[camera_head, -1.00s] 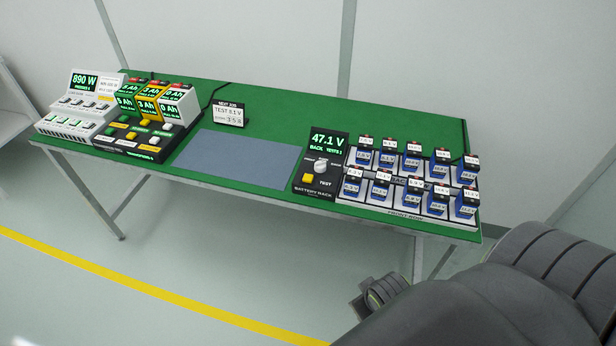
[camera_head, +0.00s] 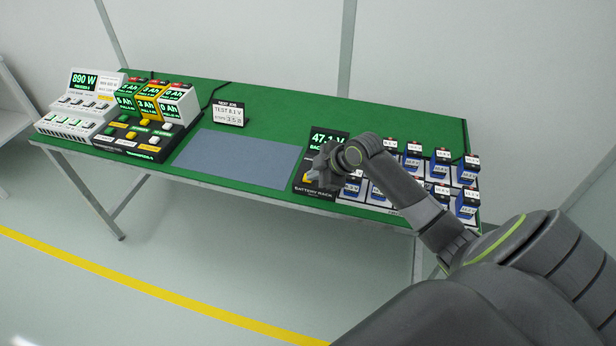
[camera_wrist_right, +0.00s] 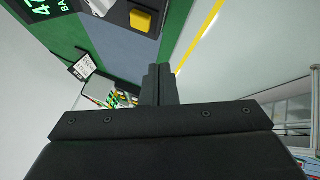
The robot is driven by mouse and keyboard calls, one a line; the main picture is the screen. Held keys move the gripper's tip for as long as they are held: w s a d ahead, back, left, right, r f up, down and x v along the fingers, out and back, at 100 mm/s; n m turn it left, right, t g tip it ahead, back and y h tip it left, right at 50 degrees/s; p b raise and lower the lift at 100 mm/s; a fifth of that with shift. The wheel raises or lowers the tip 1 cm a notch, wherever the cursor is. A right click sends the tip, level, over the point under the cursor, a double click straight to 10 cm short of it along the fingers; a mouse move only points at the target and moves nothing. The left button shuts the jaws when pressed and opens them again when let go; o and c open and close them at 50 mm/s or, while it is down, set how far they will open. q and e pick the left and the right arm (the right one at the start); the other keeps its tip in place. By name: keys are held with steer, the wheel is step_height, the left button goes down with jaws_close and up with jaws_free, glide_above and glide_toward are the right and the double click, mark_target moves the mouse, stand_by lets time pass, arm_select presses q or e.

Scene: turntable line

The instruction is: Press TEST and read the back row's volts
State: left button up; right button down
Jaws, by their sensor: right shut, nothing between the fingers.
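The battery rack's tester (camera_head: 302,187) stands right of the grey-blue mat. Its display (camera_head: 326,138) reads 47.1 V, with the row word below partly covered by my arm. The yellow TEST button (camera_head: 309,176) shows only in part beside my gripper. The button also shows at the top of the right wrist view (camera_wrist_right: 143,20). My right gripper (camera_head: 318,174) is over the tester, shut and empty. In the wrist view its fingertips (camera_wrist_right: 157,68) appear apart from the button. My left gripper is out of view.
Blue batteries in the rack (camera_head: 467,205) stand to the right, several hidden by my right arm. A card (camera_head: 229,115) stands behind the bare grey-blue mat (camera_head: 240,160). A charger block (camera_head: 125,145) and a white power unit (camera_head: 75,118) are at the left.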

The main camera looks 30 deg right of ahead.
steer(key=w+d+r+n+t, duration=0.1)
steer(key=w+d+r, duration=0.1)
steer(key=w+r, duration=0.3)
steer(key=shift+w+d, duration=0.15)
steer(key=shift+d, duration=0.2)
step_height(320, 180, down, 8)
steer(key=b, duration=0.6)
steer(key=shift+f+b, duration=0.1)
steer(key=shift+b, duration=0.25)
steer(key=shift+f, duration=0.4)
stand_by(1.0)
steer(key=shift+f+b, duration=0.35)
steer(key=shift+b, duration=0.1)
